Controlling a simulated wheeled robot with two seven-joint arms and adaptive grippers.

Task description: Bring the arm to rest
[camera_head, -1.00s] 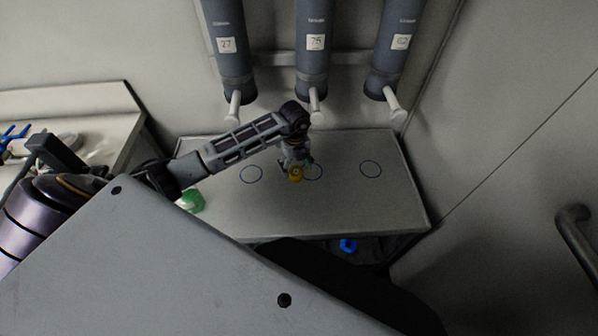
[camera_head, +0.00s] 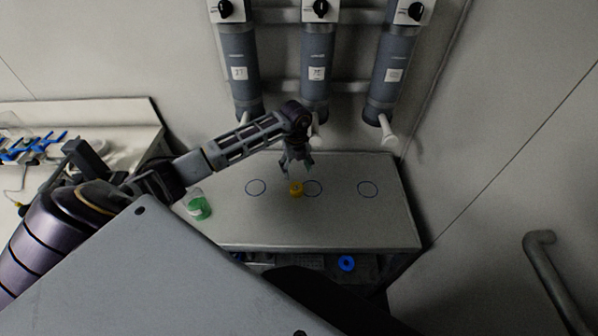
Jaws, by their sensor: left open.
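My left arm reaches in from the left over the bench (camera_head: 330,225). My left gripper (camera_head: 297,172) points down, open, with its fingers just above a small yellow-orange object (camera_head: 296,188). That object stands on the bench between two drawn circles, close to the middle circle (camera_head: 312,188). I cannot tell whether the fingertips touch it. My right gripper is not in view.
Three grey cylinders marked with number labels hang on the back wall, including a middle one (camera_head: 317,70), each with a spout. A green-filled container (camera_head: 198,207) stands at the bench's left. A blue ring (camera_head: 346,263) lies below. The bench's right side is clear.

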